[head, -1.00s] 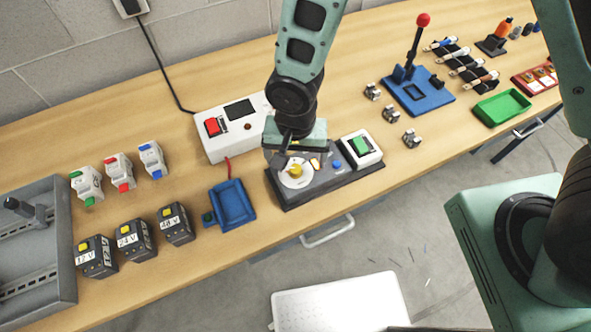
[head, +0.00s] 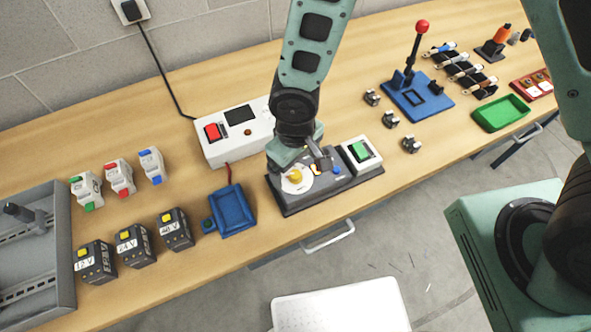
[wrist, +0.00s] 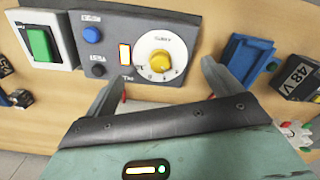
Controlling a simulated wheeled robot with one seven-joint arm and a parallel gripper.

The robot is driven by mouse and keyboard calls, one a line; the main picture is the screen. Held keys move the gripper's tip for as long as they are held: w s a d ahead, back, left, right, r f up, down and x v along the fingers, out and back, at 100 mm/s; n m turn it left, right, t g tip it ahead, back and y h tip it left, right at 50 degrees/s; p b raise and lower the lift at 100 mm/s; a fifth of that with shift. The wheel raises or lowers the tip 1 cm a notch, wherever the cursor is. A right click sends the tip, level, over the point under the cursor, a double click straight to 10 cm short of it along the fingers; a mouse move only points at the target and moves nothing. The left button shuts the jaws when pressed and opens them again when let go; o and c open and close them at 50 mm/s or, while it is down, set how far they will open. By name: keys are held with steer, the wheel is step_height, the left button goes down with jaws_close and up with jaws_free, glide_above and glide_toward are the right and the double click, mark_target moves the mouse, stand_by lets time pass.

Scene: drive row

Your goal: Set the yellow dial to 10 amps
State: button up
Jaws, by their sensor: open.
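The yellow dial (head: 295,176) sits on a white round scale on the dark control panel (head: 288,206). In the wrist view the yellow dial (wrist: 161,62) is in the upper middle, beyond my fingers. Its scale marks are too small to read surely. My gripper (wrist: 160,88) is open and empty, its fingers spread to either side below the dial. In the head view my gripper (head: 303,158) hangs just above the panel, close to the dial; I cannot tell its exact height. A lit amber window (wrist: 125,54) is beside the scale.
The panel also has a blue button (wrist: 92,34) and a dark knob (wrist: 98,71). A green switch (head: 360,151) adjoins the panel. A white box with a red switch (head: 213,131) stands behind, and a blue tray (head: 232,208) lies left.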

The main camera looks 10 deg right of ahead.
mark_target(295, 176)
steer(key=shift+n, duration=0.4)
steer(key=shift+f+b, duration=1.15)
steer(key=shift+f, duration=0.05)
